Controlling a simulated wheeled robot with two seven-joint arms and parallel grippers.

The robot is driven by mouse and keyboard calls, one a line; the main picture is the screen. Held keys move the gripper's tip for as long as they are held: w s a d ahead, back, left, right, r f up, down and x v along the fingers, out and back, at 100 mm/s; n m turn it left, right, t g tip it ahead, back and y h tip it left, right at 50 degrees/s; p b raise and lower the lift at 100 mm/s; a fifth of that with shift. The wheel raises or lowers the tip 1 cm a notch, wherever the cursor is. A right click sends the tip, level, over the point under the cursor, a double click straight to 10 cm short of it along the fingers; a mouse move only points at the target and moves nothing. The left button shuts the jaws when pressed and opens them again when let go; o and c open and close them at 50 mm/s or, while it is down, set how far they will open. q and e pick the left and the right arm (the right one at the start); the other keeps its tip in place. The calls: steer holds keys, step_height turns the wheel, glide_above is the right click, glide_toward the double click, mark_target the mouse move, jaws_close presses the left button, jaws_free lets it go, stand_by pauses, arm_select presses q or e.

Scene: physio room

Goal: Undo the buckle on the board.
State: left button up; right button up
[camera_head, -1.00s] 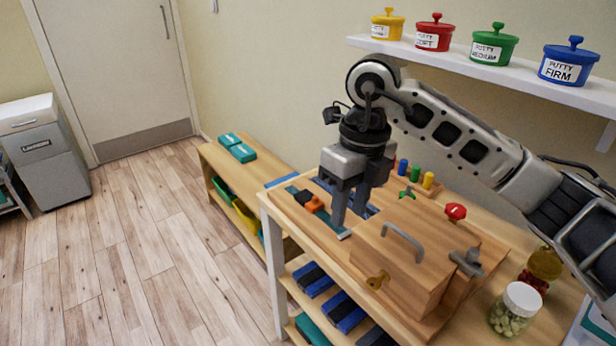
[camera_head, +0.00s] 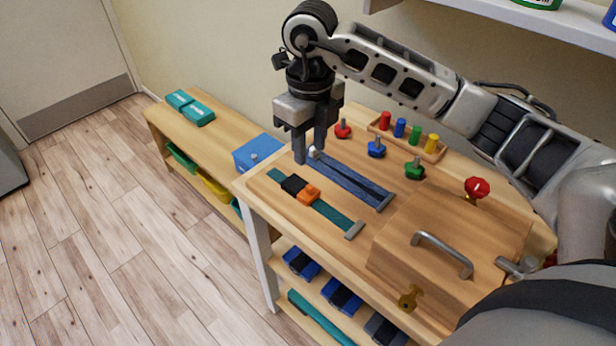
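The buckle (camera_head: 301,189) lies on a teal strap (camera_head: 334,215) on the left part of the wooden board (camera_head: 264,190). It has a black half and an orange half, which sit against each other. My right gripper (camera_head: 309,158) points down behind the buckle, by the far end of a blue denim zip strip (camera_head: 350,183). Its two fingers stand apart, with a small white piece showing between or just beyond their tips; I cannot tell whether they touch it. The gripper is clear of the buckle. My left gripper is not in view.
A wooden box with a grey handle (camera_head: 442,253) stands on the board's right part. Coloured knobs and a peg rack (camera_head: 432,153) are behind. A red knob (camera_head: 477,187) rises at the right. A low bench (camera_head: 213,146) with a blue box (camera_head: 257,152) stands beyond the board.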

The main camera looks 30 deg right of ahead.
mark_target(310, 186)
step_height(310, 186, down, 10)
steer(key=shift+r+p, duration=0.1)
steer(key=shift+p, duration=0.25)
steer(key=shift+c, duration=0.3)
jaws_close()
